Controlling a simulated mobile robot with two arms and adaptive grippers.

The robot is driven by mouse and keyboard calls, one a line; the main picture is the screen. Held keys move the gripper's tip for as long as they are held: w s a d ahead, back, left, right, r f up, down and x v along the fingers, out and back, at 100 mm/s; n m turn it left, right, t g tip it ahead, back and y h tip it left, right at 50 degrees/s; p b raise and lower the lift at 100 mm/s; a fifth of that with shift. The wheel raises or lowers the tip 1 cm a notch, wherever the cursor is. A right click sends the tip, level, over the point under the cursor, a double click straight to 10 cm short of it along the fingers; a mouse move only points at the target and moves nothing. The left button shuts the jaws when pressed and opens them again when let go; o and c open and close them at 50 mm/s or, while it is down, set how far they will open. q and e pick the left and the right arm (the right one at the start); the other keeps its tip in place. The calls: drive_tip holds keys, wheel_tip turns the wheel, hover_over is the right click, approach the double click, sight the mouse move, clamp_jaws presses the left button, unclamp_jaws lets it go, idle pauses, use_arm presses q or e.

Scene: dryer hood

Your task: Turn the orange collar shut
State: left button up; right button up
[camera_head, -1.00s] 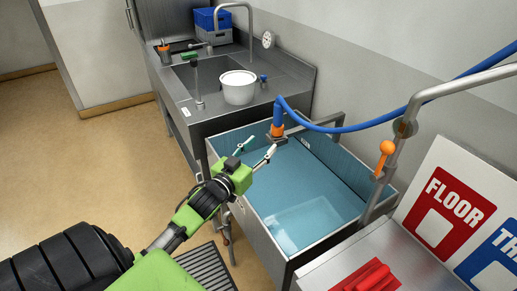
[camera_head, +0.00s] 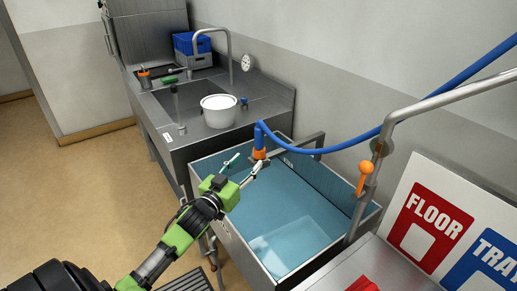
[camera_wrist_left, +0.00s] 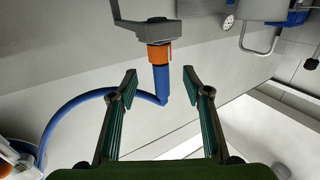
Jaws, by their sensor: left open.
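The orange collar (camera_head: 259,154) sits at the end of the blue hose, on a metal bracket at the back left edge of the basin. In the left wrist view the collar (camera_wrist_left: 160,54) is upper middle, beyond the fingertips, with the blue hose end (camera_wrist_left: 161,82) against it. My left gripper (camera_head: 243,170) is open and empty over the basin, just short of the collar. In the wrist view its two fingers (camera_wrist_left: 160,78) are spread to either side of the hose, apart from it. My right gripper is not in view.
The blue-lined basin (camera_head: 230,228) lies below the gripper. A steel sink counter with a white pot (camera_head: 218,110) stands behind left. An orange lever (camera_head: 366,168) is on the pipe at right. Signs (camera_head: 429,222) lean at the far right.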

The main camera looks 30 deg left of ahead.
sight(256, 152)
use_arm(q)
drive_tip(key=w, duration=0.3)
drive_tip(key=w+p, duration=0.1)
drive_tip(key=w, duration=0.2)
drive_tip(key=w+a, duration=0.1)
drive_tip(key=w, duration=0.2)
drive_tip(key=shift+w, duration=0.15)
drive_tip(key=shift+p, duration=0.3)
drive_tip(key=c, duration=1.2)
